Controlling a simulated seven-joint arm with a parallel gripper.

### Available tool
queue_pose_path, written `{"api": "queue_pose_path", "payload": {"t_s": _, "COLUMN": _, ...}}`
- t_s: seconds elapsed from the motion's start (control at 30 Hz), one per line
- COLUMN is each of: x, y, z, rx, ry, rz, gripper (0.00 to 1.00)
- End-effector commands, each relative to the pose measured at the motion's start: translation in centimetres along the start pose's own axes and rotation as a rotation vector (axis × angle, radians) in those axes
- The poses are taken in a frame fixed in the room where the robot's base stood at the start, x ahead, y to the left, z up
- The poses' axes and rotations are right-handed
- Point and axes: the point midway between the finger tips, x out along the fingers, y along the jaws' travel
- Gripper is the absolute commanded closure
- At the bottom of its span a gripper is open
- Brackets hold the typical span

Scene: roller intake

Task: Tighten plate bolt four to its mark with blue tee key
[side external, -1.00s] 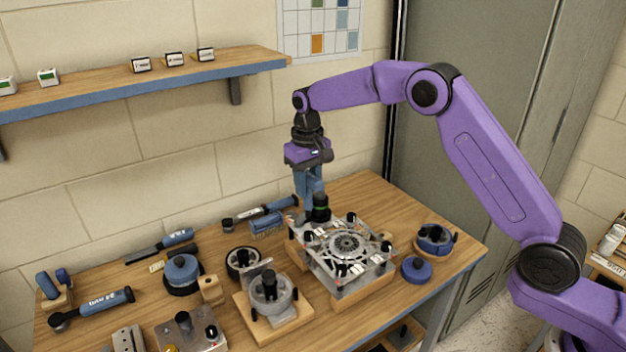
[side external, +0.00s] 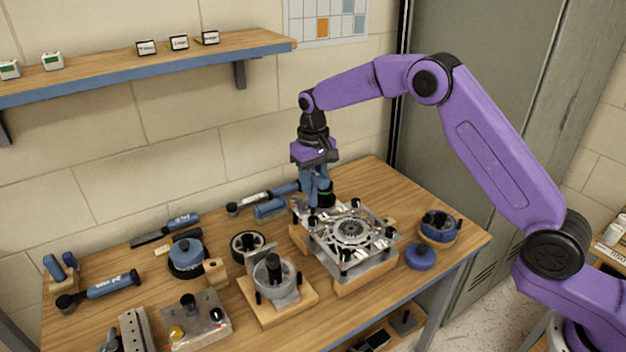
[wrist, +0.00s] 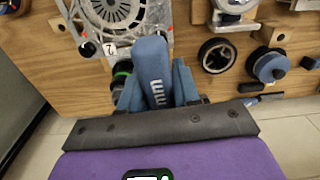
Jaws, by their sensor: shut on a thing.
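My gripper (side external: 315,190) points down over the back left corner of a clear, square plate fixture (side external: 388,243) with a slotted grey disc (side external: 350,232) at its middle. It is shut on a blue piece with white marks, which I take for the blue tee key (wrist: 152,75). Its lower end is hidden, so I cannot tell whether it touches a bolt. Several black-headed bolts stand around the plate; one (wrist: 87,48) is beside a white tag reading 7 (wrist: 109,49) in the wrist view. I cannot make out which bolt is four, or its mark.
A black part with a green ring (side external: 326,194) stands close behind the gripper. A round fixture (side external: 275,278) on a wooden base stands left of the plate. Blue round parts (side external: 420,257) lie at right. Blue-handled tools (side external: 113,286) lie at left. A wall shelf (side external: 150,72) is above.

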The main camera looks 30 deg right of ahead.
Motion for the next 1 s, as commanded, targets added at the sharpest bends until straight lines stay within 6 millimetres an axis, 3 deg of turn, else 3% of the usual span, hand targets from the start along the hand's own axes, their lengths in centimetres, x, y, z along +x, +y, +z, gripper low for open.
{"api": "queue_pose_path", "payload": {"t_s": 1.0, "x": 1.5, "y": 0.0, "z": 0.0, "rx": 0.0, "ry": 0.0, "rz": 0.0, "gripper": 1.0}}
